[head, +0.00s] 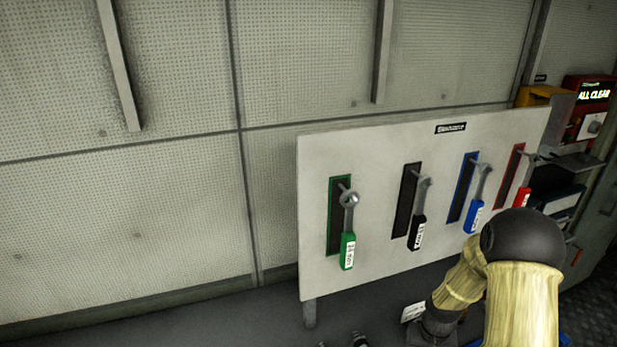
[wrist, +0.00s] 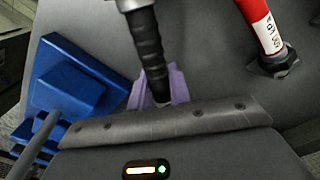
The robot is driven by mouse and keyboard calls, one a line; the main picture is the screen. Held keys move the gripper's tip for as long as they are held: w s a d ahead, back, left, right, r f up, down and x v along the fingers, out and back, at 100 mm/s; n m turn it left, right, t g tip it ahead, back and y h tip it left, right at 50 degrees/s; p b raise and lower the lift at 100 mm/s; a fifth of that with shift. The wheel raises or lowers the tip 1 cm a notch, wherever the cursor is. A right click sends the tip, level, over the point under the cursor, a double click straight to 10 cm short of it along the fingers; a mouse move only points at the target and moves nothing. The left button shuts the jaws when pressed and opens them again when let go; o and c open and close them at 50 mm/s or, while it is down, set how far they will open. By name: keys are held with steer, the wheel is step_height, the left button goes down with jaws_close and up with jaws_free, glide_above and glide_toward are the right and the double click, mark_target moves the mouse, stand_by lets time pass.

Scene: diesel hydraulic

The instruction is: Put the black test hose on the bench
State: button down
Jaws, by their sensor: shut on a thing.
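The black ribbed hose (wrist: 147,45) runs down from the top of the wrist view. My gripper (wrist: 156,88), with pale purple fingers, is shut on its lower part. The hose's far end is outside the wrist view. Behind it is a grey surface (wrist: 205,60), which looks like the bench top. In the head view my arm covers the lower right, and I cannot make out the hose there. The dark grey bench top (head: 215,318) shows along the bottom of the head view.
A red hose (wrist: 259,25) with a white label ends in a dark fitting (wrist: 279,61) at the upper right. A blue blocky object (wrist: 75,78) is close at left. A white board (head: 385,160) with several colour-handled wrenches stands at the back. The bench's left part looks clear.

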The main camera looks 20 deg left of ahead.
steer(key=shift+s+a, duration=0.1)
steer(key=shift+s, duration=0.05)
steer(key=shift+r, duration=0.1)
steer(key=r+n, duration=0.1)
steer(key=w+r+n+p, duration=0.1)
steer(key=r+n, duration=0.1)
steer(key=w+r+n, duration=0.1)
steer(key=shift+w+r+n, duration=0.1)
steer(key=shift+r+n, duration=0.05)
steer(key=shift+n, duration=0.25)
steer(key=shift+w+r+n, duration=0.1)
steer(key=shift+r+n, duration=0.2)
steer(key=shift+n, duration=0.2)
steer(key=shift+r+n+p, duration=0.3)
steer(key=shift+r+n, duration=0.15)
steer(key=shift+n, duration=0.05)
steer(key=shift+w+f, duration=0.1)
steer(key=shift+w, duration=0.05)
steer(key=shift+f+p, duration=1.05)
steer(key=shift+f, duration=1.8)
